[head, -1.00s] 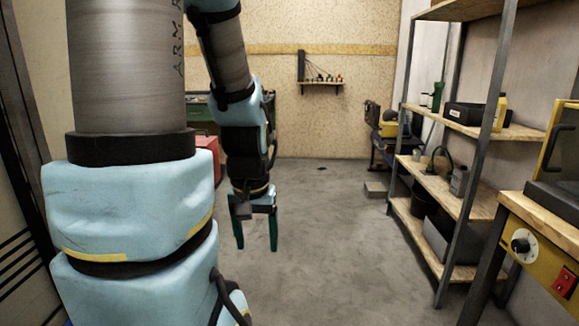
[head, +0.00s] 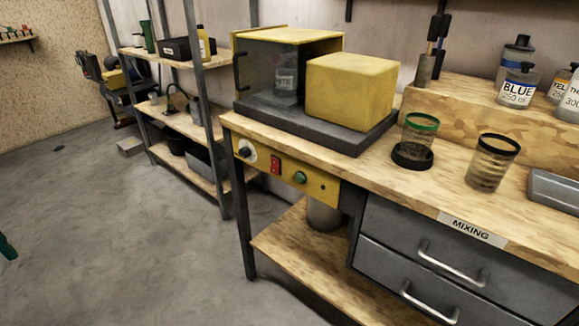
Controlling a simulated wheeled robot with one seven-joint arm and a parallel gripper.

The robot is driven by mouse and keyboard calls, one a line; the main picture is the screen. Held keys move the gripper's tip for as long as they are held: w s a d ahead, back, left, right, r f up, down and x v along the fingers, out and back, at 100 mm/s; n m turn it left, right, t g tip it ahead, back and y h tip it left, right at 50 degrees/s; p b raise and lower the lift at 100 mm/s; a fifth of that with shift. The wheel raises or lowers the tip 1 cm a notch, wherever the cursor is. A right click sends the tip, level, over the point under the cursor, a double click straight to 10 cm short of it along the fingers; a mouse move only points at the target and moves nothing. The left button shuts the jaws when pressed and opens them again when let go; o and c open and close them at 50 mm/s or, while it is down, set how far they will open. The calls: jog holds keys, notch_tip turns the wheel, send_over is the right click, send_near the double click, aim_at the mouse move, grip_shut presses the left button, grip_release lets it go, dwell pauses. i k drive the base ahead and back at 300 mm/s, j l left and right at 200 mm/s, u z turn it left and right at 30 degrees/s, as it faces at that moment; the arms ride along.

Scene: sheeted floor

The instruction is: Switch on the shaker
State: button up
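The shaker (head: 350,88) stands on the wooden bench, a yellow box on a dark base. Its clear-fronted chamber (head: 268,72) at the left has a dark handle, and the door looks shut. A labelled bottle (head: 286,76) shows dimly inside. I cannot read the switch position. Only a green finger of my gripper (head: 7,248) shows at the left edge, far from the panel; its opening is hidden.
Drawers (head: 440,262) marked MIXING are below. Shelves (head: 182,127) stand behind at the left.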

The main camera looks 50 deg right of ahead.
aim_at(274, 168)
jog(key=z, duration=0.45)
jog(key=k+j+z, duration=0.1)
jog(key=z, duration=0.75)
jog(key=k+z, duration=0.1)
jog(key=z, duration=0.35)
jog(key=k+l+z, duration=0.1)
jog(key=k+z, duration=0.15)
